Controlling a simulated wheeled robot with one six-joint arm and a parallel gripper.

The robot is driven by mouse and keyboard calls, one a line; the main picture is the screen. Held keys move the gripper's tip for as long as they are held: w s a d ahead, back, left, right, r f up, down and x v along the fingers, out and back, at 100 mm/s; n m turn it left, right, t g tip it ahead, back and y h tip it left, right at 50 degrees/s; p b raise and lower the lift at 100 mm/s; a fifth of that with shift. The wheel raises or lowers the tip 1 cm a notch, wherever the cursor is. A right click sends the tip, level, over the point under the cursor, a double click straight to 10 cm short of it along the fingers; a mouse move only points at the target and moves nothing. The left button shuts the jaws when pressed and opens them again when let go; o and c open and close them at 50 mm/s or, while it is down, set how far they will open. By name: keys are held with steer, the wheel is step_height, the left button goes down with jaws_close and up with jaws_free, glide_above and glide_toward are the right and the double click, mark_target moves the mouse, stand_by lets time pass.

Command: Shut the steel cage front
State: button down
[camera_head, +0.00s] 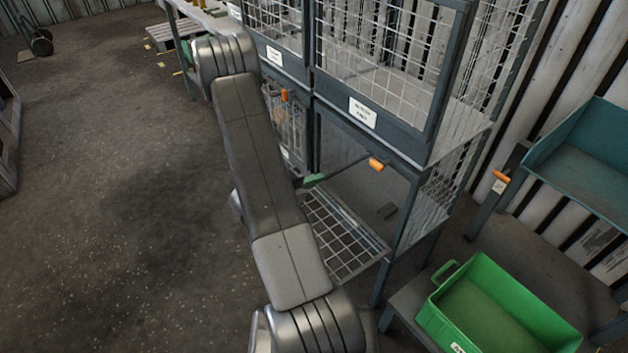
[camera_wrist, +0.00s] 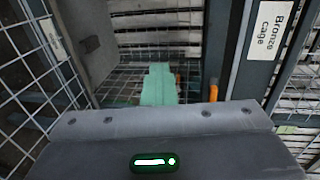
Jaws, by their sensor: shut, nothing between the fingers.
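The lower right cage has a dark steel frame, mesh side and grey inside. I take it for the steel cage, but its white label (camera_head: 362,112) is too small to read. A mesh panel (camera_head: 345,235), apparently its front, lies open low at the opening. An orange handle (camera_head: 376,163) sits on a dark bar across the opening. My gripper (camera_head: 313,180) is shut and empty, its green fingers at the left of the opening. It also shows in the wrist view (camera_wrist: 158,76), with mesh beyond it. I cannot tell whether it touches anything.
A cage labelled Bronze cage (camera_wrist: 265,30) is at the right in the wrist view. Another mesh cage (camera_head: 380,45) is above the opening. A green bin (camera_head: 500,310) stands on a low stand at the lower right. Open floor (camera_head: 110,200) lies at the left.

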steer(key=c, duration=2.1)
jaws_free()
steer(key=o, duration=0.6)
steer(key=shift+c, duration=0.2)
steer(key=v, duration=1.3)
steer(key=shift+s+a, duration=0.3)
